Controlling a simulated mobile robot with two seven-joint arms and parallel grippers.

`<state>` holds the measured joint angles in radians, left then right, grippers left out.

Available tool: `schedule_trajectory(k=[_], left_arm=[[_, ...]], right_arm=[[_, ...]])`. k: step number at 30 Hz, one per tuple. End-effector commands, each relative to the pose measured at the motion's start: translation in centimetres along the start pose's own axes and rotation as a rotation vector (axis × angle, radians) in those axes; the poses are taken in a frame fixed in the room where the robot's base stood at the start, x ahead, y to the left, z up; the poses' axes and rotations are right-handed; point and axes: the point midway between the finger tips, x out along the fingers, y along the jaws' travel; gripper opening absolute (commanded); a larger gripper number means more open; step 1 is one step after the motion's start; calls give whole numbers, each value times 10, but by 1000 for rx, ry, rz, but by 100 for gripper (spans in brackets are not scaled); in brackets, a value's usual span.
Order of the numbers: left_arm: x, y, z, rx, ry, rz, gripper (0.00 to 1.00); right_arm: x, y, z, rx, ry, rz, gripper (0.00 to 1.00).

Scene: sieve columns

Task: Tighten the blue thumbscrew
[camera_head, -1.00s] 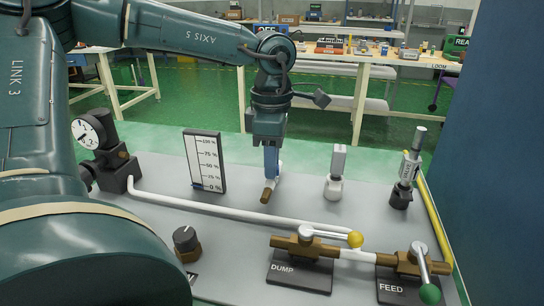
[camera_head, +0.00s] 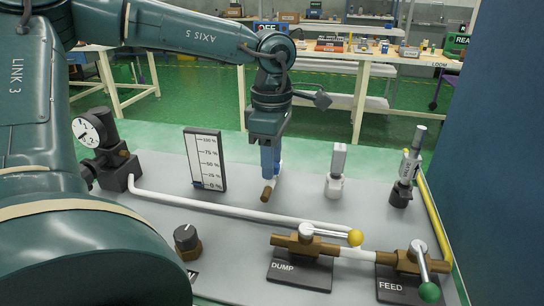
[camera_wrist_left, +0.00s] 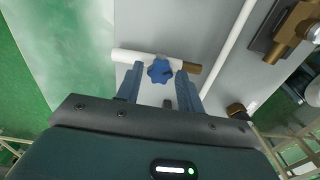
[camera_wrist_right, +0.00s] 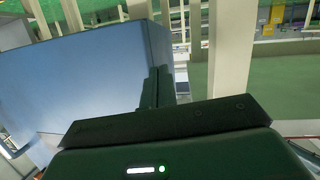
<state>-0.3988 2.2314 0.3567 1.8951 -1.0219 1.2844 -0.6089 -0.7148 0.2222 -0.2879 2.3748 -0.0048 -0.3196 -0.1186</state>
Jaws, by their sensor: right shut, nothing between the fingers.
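The blue thumbscrew (camera_wrist_left: 160,70) is a lobed knob in the left wrist view, in front of a short pipe with a white left part (camera_wrist_left: 130,56) and a brown right end (camera_wrist_left: 191,68). My left gripper (camera_wrist_left: 157,76) is open, with one finger on each side of the knob; I cannot tell if either touches it. In the head view my left gripper (camera_head: 268,168) points down over the brown pipe end (camera_head: 268,193), and its fingers hide the knob. My right gripper (camera_wrist_right: 158,86) is shut and empty in the right wrist view, away from the panel.
The grey panel (camera_head: 235,240) carries a percent scale (camera_head: 205,160), a dial gauge (camera_head: 90,131), a black knob (camera_head: 186,240), and the DUMP valve (camera_head: 306,240) and FEED valve (camera_head: 418,262). Two upright fittings (camera_head: 335,172) (camera_head: 405,168) stand right of my left gripper. A blue wall (camera_head: 490,150) bounds the right.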

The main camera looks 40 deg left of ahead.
Motion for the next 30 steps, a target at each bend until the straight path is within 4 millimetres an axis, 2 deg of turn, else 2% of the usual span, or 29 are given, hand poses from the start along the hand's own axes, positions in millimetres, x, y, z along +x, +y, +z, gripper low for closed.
schedule_trajectory(k=[4, 11, 14, 17, 21, 27, 30], left_arm=[[0, 0, 0, 0, -1, 0, 48], [-2, 0, 0, -1, -2, 1, 48], [-9, 0, 0, -1, -2, 2, 48], [-26, 1, 1, -1, -3, 5, 48], [-58, 0, 1, -1, -3, 5, 48], [-101, 1, 0, -1, -2, 5, 48], [-116, 0, 0, -2, -2, 3, 48]], right_arm=[[0, 0, 0, 1, 0, 0, 0], [0, 0, 0, 1, 0, 0, 0], [-1, 0, -2, 3, -5, -2, 0], [-2, -1, -3, 9, -22, -8, 0], [-7, -2, 0, 36, -89, -15, 0], [-13, 2, -9, 62, -83, -4, 0], [-15, 4, -13, 72, -78, 2, 0]])
